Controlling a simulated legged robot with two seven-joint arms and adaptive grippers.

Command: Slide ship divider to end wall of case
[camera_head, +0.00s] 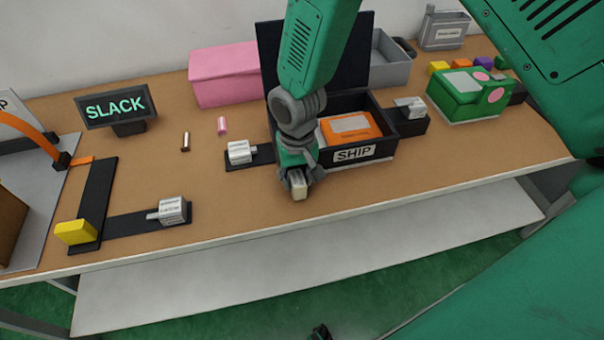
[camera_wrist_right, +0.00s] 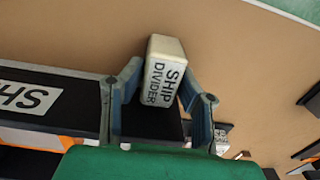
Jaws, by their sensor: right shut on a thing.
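The ship divider's cream block (camera_head: 299,191) shows below my right gripper (camera_head: 298,180), at the front left corner of the case. In the right wrist view the block (camera_wrist_right: 165,75) reads SHIP DIVIDER and stands between the two fingers of my right gripper (camera_wrist_right: 160,90), which are shut on it. A dark part adjoins the block there. The black case (camera_head: 380,148) has a SHIP label on its front and its lid stands up behind. An orange packet (camera_head: 347,126) lies inside. My wrist hides the case's left end.
Labelled white blocks stand left (camera_head: 239,152) and right (camera_head: 410,106) of the case. A SLACK sign (camera_head: 115,106), a pink box (camera_head: 224,75) and a green box (camera_head: 470,95) stand farther out. A yellow block (camera_head: 76,232) sits on a black track. The table's front edge is close.

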